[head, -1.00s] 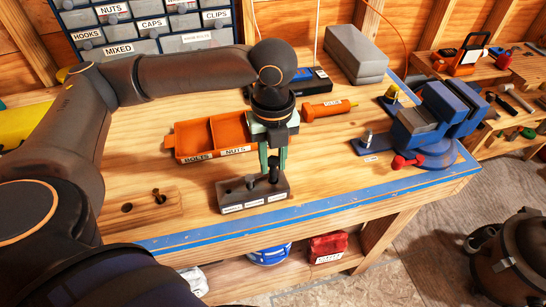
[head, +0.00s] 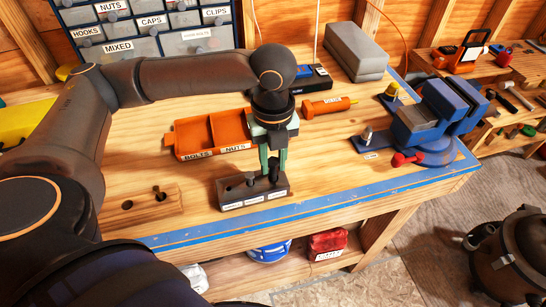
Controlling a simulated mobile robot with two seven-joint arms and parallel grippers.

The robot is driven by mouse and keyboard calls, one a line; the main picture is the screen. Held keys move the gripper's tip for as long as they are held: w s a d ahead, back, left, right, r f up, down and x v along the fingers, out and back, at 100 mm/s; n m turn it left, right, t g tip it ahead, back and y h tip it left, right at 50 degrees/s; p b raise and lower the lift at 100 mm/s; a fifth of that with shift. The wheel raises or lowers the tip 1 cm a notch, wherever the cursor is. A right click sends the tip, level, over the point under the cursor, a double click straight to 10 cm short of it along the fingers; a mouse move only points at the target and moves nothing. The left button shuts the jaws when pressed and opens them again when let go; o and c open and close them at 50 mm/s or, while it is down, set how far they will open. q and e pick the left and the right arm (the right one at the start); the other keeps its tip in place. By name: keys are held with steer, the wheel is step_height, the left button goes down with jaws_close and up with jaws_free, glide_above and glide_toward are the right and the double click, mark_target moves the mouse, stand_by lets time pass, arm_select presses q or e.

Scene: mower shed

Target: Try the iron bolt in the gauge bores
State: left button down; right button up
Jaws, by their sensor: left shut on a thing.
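My left gripper (head: 273,163), with green fingers, points straight down over the right end of the gauge block. It is shut on the dark iron bolt (head: 274,174), which is mostly hidden between the fingers. The gauge block (head: 228,192) is a dark grey bar with several white labels along its front, lying near the bench's front edge. The bolt's lower end meets the block's top at the right-hand bore; I cannot tell how deep it sits. A dark round shape (head: 250,179) shows on the block's top near the middle. My right gripper is not in view.
An orange bin (head: 187,153) labelled bolts and nuts stands behind the block. A wooden holder (head: 145,208) with a hole and a dark peg lies left. A blue vise (head: 425,135) stands right, with a metal bolt (head: 367,135) nearby. Blue tape marks the bench edge.

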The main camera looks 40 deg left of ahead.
mark_target(272, 161)
arm_select(q)
steer(key=shift+f, duration=1.1)
steer(key=c, duration=0.6)
jaws_free()
steer(key=shift+o, duration=0.2)
step_height(272, 161, up, 12)
steer(key=shift+r, duration=0.25)
